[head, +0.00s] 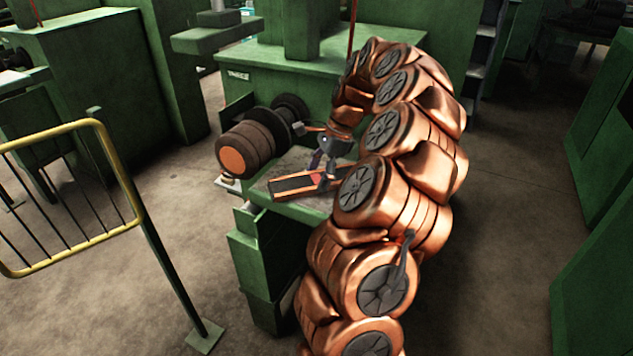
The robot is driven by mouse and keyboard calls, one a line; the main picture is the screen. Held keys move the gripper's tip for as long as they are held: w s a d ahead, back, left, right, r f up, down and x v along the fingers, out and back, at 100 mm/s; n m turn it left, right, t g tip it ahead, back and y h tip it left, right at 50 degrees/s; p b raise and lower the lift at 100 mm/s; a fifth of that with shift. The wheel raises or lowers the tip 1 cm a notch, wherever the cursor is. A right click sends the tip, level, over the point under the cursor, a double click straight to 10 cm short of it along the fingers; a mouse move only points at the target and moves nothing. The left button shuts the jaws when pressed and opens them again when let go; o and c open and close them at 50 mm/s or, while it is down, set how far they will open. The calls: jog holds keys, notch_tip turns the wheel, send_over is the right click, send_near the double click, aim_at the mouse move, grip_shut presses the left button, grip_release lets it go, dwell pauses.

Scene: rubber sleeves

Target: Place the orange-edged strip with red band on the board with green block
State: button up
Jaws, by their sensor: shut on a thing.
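The orange-edged strip (290,185) is dark with orange long edges. It lies low over, or on, a grey flat surface (305,203) of the green machine; I cannot tell whether it touches. A red band (316,178) shows near my fingers. My gripper (322,180) points down and is shut on the strip around the band. The strip's right end is partly hidden behind my arm. I cannot clearly pick out a separate board with a green block; the green machine body surrounds the grey surface.
A dark roller with an orange end face (235,158) stands just left of and behind the strip. Green machine housing (275,75) rises behind. A yellow-topped barrier (70,130) stands at the left. The concrete floor (490,260) at the right is clear.

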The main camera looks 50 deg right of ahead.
jog(key=c, duration=0.6)
jog(key=shift+r, duration=0.1)
